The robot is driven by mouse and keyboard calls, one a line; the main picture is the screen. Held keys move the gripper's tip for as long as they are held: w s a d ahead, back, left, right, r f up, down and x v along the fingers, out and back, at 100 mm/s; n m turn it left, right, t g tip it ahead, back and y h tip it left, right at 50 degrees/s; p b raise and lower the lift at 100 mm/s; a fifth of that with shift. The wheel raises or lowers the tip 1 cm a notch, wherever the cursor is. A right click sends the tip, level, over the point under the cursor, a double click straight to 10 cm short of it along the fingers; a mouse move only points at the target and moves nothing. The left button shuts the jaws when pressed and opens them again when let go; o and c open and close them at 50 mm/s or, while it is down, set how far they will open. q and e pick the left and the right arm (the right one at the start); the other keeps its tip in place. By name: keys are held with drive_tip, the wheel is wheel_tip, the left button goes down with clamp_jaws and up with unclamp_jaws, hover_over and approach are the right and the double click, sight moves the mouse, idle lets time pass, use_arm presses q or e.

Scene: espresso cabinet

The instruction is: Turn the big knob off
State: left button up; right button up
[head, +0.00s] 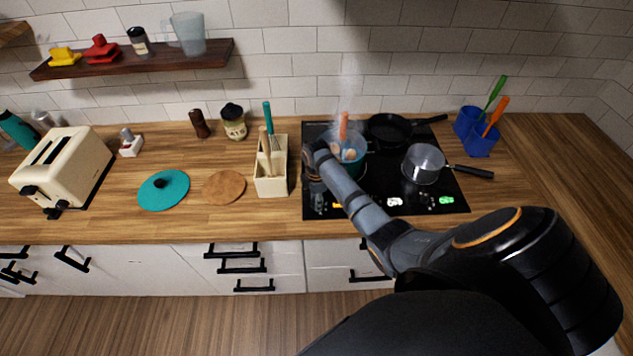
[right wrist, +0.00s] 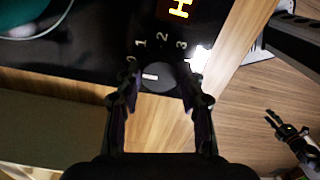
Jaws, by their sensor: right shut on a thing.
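The big black knob (right wrist: 157,78) shows in the right wrist view at the hob's front edge, with printed numbers 0 to 3 around it. Its white mark lies on its left part, on the side of the 0. My right gripper (right wrist: 158,90) has a finger on each side of the knob and is shut on it. In the head view my right gripper (head: 313,168) is over the left part of the black hob (head: 408,200); the knob is hidden there. My left gripper (right wrist: 286,124) shows only at the right of the right wrist view, away from the hob, fingers apart.
A steaming teal pot (head: 357,166) stands close beside my right gripper. A grey saucepan (head: 423,165) and a black pan (head: 388,130) are on the hob. A utensil holder (head: 270,186) stands left of it. An orange H display (right wrist: 180,8) is lit.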

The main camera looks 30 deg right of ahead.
drive_tip(key=shift+f, duration=0.1)
drive_tip(key=o, duration=1.2)
wheel_tip(320, 180, up, 12)
drive_tip(key=shift+r, duration=0.1)
